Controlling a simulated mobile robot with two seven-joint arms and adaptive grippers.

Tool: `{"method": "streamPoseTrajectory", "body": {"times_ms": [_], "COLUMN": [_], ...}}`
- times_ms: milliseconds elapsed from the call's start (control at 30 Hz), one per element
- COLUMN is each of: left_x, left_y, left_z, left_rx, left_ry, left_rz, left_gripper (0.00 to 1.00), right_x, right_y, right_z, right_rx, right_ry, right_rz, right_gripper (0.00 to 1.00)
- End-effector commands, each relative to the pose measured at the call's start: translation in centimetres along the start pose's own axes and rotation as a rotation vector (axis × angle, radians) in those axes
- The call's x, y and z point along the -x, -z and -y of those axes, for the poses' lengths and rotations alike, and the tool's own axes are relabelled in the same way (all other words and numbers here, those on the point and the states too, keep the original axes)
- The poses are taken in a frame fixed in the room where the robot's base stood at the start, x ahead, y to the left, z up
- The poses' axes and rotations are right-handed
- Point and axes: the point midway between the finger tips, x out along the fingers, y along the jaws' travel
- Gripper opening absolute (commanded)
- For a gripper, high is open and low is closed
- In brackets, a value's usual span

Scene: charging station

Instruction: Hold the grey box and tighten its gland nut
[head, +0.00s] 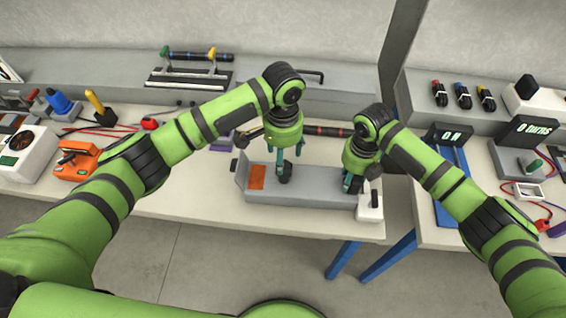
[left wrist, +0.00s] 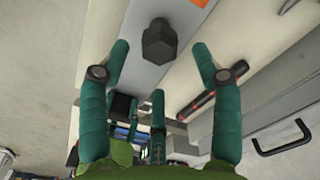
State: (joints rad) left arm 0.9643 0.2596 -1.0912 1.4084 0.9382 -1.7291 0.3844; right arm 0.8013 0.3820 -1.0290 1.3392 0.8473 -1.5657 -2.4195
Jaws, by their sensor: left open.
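A long grey box-shaped body (head: 318,184) with an orange patch (head: 257,177) lies along the front of the middle table. A dark faceted piece (head: 285,173) stands on its top; it looks like a nut, but I cannot be sure. It also shows in the left wrist view (left wrist: 158,42), beyond the fingertips. My left gripper (head: 287,158) is open and empty, pointing down just above this piece. My right gripper (head: 354,182) points down at the grey body's right end; its fingers are partly hidden, and I cannot tell whether they hold anything.
A white block with a black top (head: 370,206) sits at the table's right front corner. A dark rod with a red band (head: 325,131) lies behind the grey body. A rack (head: 190,77) stands at the back left. A gap separates the right table (head: 430,236).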

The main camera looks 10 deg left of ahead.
Motion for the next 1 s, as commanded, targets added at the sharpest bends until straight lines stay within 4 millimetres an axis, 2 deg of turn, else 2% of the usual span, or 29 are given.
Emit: {"method": "streamPoseTrajectory", "body": {"times_ms": [33,100,300,667,700,767,800,1000], "left_x": [-1.0,-2.2,-4.3,-4.7,-4.7,-4.7,-4.7,-4.8], "left_y": [-0.1,-0.1,0.0,0.0,0.0,0.0,0.0,-0.1], "left_z": [0.0,0.0,0.0,0.0,0.0,0.0,0.0,0.1], "left_rx": [0.001,-0.001,0.0,-0.002,-0.002,-0.002,-0.002,-0.001], "left_ry": [-0.001,-0.001,0.0,0.0,0.0,0.0,0.0,0.001], "left_rz": [0.003,0.002,0.0,-0.001,-0.001,-0.001,0.0,0.002], "left_gripper": [0.64,0.64,0.64,0.64,0.48,0.24,0.08,0.07], "right_x": [-0.2,-0.2,-0.2,-0.2,-0.2,-0.2,-0.2,-0.2], "right_y": [0.1,0.1,0.1,0.1,0.1,0.1,0.1,0.1], "right_z": [0.7,0.7,0.7,0.7,0.7,0.7,0.7,0.7], "right_rx": [-0.004,-0.004,-0.004,-0.004,-0.004,-0.004,-0.004,-0.005], "right_ry": [0.016,0.016,0.016,0.017,0.017,0.017,0.017,0.017], "right_rz": [-0.004,-0.004,-0.004,-0.004,-0.004,-0.004,-0.004,-0.004], "right_gripper": [0.19,0.19,0.19,0.19,0.19,0.19,0.19,0.19]}}
